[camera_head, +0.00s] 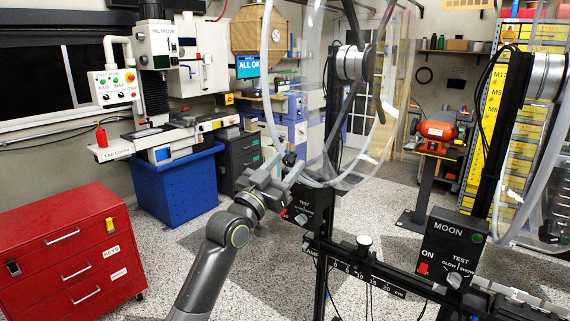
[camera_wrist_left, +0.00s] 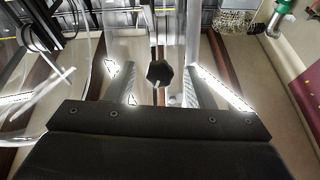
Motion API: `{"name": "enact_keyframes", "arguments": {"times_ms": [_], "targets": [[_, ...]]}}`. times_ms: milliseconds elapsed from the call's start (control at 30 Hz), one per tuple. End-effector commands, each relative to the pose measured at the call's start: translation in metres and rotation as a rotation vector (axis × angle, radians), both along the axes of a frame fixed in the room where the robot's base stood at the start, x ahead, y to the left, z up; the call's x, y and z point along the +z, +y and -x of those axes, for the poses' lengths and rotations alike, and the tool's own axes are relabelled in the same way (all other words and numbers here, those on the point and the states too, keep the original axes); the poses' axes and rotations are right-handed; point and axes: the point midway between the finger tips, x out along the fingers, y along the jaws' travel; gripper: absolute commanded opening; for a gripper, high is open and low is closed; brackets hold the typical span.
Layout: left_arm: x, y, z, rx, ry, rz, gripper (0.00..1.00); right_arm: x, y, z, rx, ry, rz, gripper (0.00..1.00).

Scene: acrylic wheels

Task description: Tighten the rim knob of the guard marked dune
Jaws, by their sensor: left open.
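A clear acrylic guard with a pale rim (camera_head: 272,85) stands upright at the centre of the head view, around a silver hub (camera_head: 352,62). The black control box (camera_head: 304,203) below it shows TEST; its name is hidden, so I cannot read dune. A small dark knob (camera_head: 290,158) sits at the guard's lower left rim. In the left wrist view the dark faceted knob (camera_wrist_left: 160,73) lies between my fingers. My left gripper (camera_head: 279,172) is open, with visible space on both sides of the knob (camera_wrist_left: 160,85). My right gripper is not in view.
A second guard with its hub (camera_head: 545,75) and a box marked MOON (camera_head: 455,245) stand at the right. A black ruled rail (camera_head: 365,268) runs between the boxes. A red drawer cabinet (camera_head: 75,250) stands at left. Speckled floor is free behind my arm.

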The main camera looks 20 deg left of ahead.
Motion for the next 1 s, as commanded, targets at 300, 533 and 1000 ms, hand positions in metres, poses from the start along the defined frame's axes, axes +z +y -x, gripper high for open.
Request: {"name": "enact_keyframes", "arguments": {"times_ms": [300, 533, 1000], "targets": [[0.0015, -0.0014, -0.003, 0.0, -0.001, 0.0, 0.48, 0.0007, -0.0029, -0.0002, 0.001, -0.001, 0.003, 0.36], [0.0014, -0.0012, -0.0029, 0.0, 0.0, 0.001, 0.22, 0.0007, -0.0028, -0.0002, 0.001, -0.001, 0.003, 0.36], [-0.0001, -0.0014, -0.0027, 0.023, -0.014, -0.037, 0.04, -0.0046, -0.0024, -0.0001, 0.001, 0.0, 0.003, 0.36]]}}
